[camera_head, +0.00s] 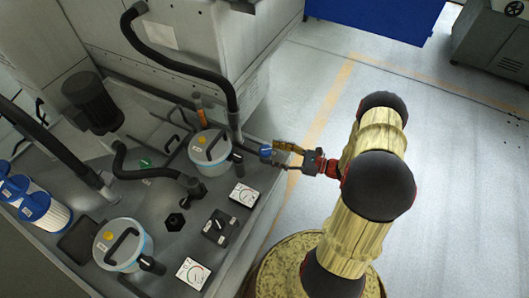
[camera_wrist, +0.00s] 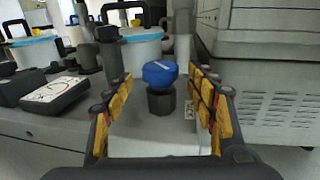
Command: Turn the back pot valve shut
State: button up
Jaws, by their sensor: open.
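The back pot (camera_head: 211,152) is a pale cylinder with a light-blue rim, a black handle and a yellow dot on its lid. A blue valve knob (camera_head: 266,150) sits to its right at the bench edge. In the wrist view the blue knob (camera_wrist: 160,73) stands on a dark faceted collar (camera_wrist: 160,101), in front of the pot (camera_wrist: 140,50). My gripper (camera_head: 282,154) reaches in from the right at the knob. In the wrist view my gripper (camera_wrist: 162,80) is open, with yellow-padded fingers on either side of the knob and visible gaps between. Contact is not seen.
A front pot (camera_head: 125,247) stands at lower left. A gauge (camera_head: 244,195), a switch box (camera_head: 220,227) and another gauge (camera_head: 193,273) lie along the bench edge. A black hose (camera_head: 190,55) rises behind the back pot. Open floor (camera_head: 455,150) lies right.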

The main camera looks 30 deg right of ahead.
aim_at(266, 151)
jog(key=shift+b+x, duration=0.5)
jog(key=shift+x, duration=1.6)
jog(key=c, duration=1.2)
